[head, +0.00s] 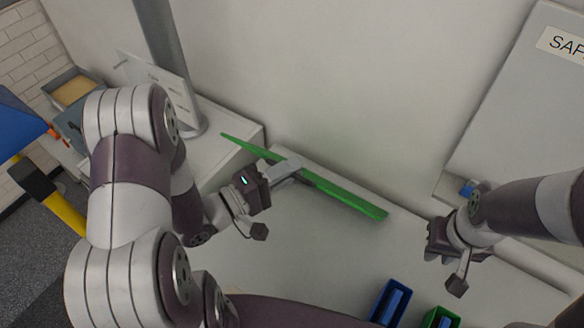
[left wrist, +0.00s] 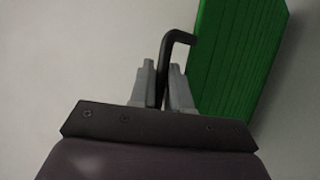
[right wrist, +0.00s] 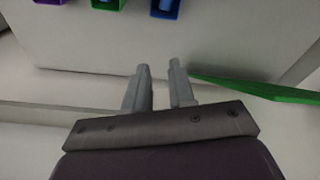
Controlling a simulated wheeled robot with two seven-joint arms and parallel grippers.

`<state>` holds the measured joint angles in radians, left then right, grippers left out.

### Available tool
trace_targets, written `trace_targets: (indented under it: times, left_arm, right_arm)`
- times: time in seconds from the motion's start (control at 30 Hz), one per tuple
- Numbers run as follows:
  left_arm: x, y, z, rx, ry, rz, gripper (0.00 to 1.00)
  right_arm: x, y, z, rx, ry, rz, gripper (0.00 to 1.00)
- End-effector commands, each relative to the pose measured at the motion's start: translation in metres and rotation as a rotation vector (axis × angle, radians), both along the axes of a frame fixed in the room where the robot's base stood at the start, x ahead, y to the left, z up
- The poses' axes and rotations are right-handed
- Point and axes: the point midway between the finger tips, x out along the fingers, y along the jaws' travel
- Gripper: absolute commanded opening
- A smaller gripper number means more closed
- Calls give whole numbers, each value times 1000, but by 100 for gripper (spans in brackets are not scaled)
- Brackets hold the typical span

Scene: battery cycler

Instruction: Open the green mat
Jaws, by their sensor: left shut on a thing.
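The green mat (head: 345,194) shows in the head view as a long, thin green slab seen nearly edge-on near the back of the white surface. In the left wrist view its ribbed green face (left wrist: 238,55) stands right beside my left gripper (left wrist: 162,70). That gripper is shut on a black bent handle (left wrist: 180,37), whose hooked end reaches toward the mat's edge. Whether the handle is fixed to the mat is not clear. My right gripper (right wrist: 159,70) is open and empty, with the mat's far end (right wrist: 265,90) to its right and apart from it.
A blue bin (head: 390,303) and a green bin (head: 441,318) stand at the front of the white surface (head: 310,250). A grey panel with a sign (head: 520,110) is at the right. A monitor (head: 160,85) stands at the left.

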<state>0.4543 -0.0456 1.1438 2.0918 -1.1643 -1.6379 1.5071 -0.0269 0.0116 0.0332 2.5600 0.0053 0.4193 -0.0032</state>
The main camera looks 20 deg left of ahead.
Motion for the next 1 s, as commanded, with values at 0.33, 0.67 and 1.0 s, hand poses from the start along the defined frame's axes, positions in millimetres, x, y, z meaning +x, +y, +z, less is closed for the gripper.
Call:
trace_targets:
  times: [0.33,0.67,1.0]
  left_arm:
    - [0,0,1,-1,-2,0,0]
    - [0,0,1,0,-1,0,0]
    - [1,0,0,0,-1,1,0]
  right_arm:
    - [210,51,70,-179,-579,543,0]
    - [246,231,179,284,-929,1319,0]
    - [148,169,156,383,-52,1389,0]
